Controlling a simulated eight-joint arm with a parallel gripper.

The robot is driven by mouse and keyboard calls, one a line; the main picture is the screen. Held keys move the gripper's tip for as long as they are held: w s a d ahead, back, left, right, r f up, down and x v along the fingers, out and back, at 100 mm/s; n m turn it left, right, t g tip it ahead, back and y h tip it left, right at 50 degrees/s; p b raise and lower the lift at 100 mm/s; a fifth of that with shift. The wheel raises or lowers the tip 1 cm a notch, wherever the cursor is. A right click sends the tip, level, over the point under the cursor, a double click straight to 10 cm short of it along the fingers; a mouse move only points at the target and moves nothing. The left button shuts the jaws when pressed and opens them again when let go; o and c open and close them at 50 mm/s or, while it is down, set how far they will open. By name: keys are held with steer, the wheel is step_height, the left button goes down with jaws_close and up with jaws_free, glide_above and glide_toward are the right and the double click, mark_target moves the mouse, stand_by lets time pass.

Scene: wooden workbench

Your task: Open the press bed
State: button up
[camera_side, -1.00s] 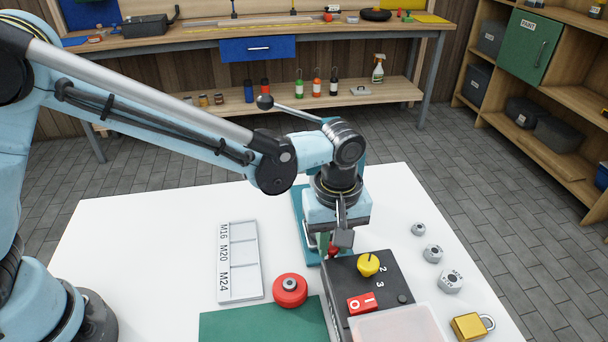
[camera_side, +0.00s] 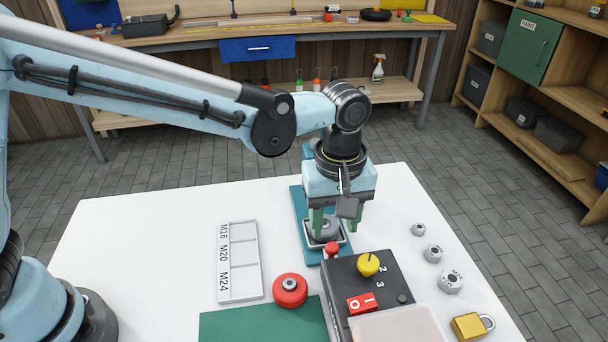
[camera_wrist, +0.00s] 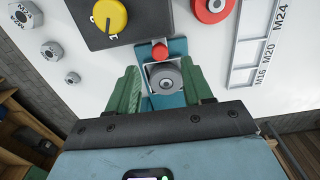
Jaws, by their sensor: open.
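The teal press (camera_side: 298,212) stands on the white table, mostly behind my gripper (camera_side: 336,228). Its bed is a small grey tray (camera_side: 312,243) with a round grey part in it, which also shows in the wrist view (camera_wrist: 166,80). A red knob (camera_side: 331,248) is at the near side of the bed and also shows in the wrist view (camera_wrist: 160,52). My gripper is open, its green fingers apart above the bed, one to each side of the round part in the wrist view. I cannot tell whether they touch anything. The press lever is hidden behind my arm.
A black control box (camera_side: 345,275) with a yellow dial (camera_side: 369,264) and a red switch stands close in front of the press. Nuts (camera_side: 433,253) and a padlock (camera_side: 468,326) lie right.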

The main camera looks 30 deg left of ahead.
step_height(320, 180, up, 7)
stand_by(0.3)
steer(key=shift+a, duration=0.1)
steer(key=s+a+m+t, duration=0.3)
steer(key=s+a+m, duration=0.1)
steer(key=a, duration=0.8)
steer(key=s+a+f+m+t, duration=0.1)
steer(key=s+a+m+t, duration=0.3)
steer(key=a, duration=0.8)
steer(key=shift+f+m, duration=0.3)
steer(key=shift+m, duration=0.2)
